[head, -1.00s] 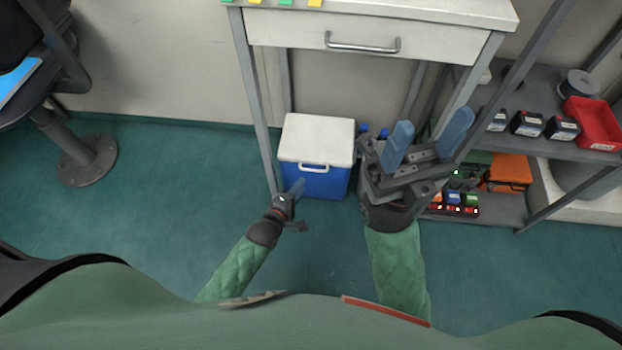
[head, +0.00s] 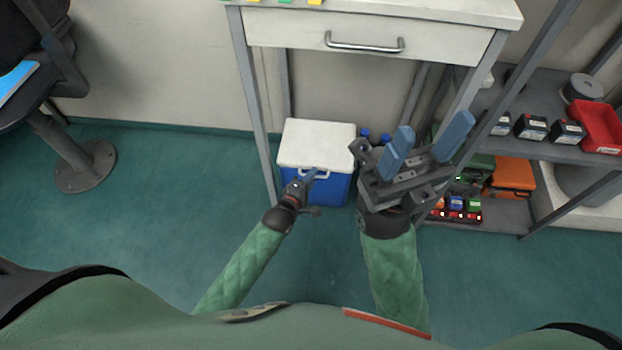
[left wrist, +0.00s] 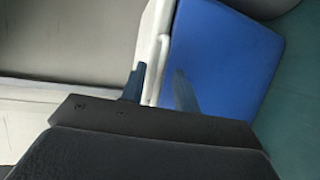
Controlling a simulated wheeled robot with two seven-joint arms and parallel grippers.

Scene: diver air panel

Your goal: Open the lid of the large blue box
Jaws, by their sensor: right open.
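The large blue box (head: 328,190) stands on the floor under the drawer table, with its white lid (head: 318,140) shut. A white handle (head: 318,174) is at its front. My left gripper (head: 308,178) is at the handle. In the left wrist view, its two fingers (left wrist: 160,88) are apart, one on each side of the white handle bar (left wrist: 162,45), with the blue front (left wrist: 225,60) beyond. Whether they touch the bar I cannot tell. My right gripper (head: 430,150) is open and empty, raised to the right of the box.
The table's drawer (head: 365,38) and legs stand above and around the box. Blue-capped bottles (head: 365,135) are behind its right side. A shelf rack with a red bin (head: 598,125) and an orange case (head: 512,176) is at right. The floor at left is clear, up to a chair base (head: 85,165).

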